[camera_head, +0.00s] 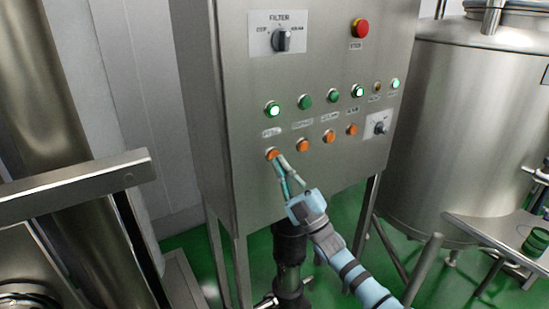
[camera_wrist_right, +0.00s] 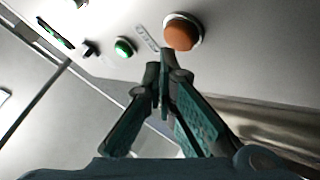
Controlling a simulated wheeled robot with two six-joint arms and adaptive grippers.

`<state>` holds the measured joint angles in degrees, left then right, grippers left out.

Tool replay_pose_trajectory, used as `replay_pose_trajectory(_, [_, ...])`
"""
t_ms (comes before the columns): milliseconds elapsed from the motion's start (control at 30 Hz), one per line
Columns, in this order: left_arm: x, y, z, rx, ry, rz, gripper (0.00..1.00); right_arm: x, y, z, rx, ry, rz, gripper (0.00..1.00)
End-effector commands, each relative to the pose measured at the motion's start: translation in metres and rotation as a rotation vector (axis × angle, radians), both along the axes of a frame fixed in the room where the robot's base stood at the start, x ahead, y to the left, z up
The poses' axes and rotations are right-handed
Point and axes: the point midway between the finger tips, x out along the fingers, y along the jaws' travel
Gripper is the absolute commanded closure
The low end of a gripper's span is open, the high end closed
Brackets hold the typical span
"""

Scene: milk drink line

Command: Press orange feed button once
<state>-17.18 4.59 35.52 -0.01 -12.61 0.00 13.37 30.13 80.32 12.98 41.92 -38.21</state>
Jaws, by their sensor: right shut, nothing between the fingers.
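A steel control cabinet carries a row of orange buttons. The leftmost orange button (camera_head: 272,153) sits below a lit green button and a small label too blurred to read surely. My right gripper (camera_head: 278,160) is shut and empty, its fingertips at the lower right edge of this button. In the right wrist view, an orange button (camera_wrist_right: 182,32) in a pale ring shows just beyond the closed fingertips (camera_wrist_right: 164,62). I cannot tell whether the tips touch it. My left gripper is not in view.
Three more orange buttons (camera_head: 329,136) sit to the right, with green buttons (camera_head: 305,102) above. A red stop button (camera_head: 360,28), a filter knob (camera_head: 283,40) and a small knob (camera_head: 379,127) share the panel. A steel tank (camera_head: 470,120) stands right.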

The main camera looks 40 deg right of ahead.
Motion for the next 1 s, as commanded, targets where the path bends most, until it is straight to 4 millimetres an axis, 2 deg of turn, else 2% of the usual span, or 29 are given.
replay_pose_trajectory(100, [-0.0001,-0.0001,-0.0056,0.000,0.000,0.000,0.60,0.0043,-0.0001,-0.0020,0.001,0.001,0.000,1.00])
replay_pose_trajectory(1000, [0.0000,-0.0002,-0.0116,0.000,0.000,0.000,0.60,0.0115,-0.0002,-0.0010,0.000,0.000,0.000,1.00])
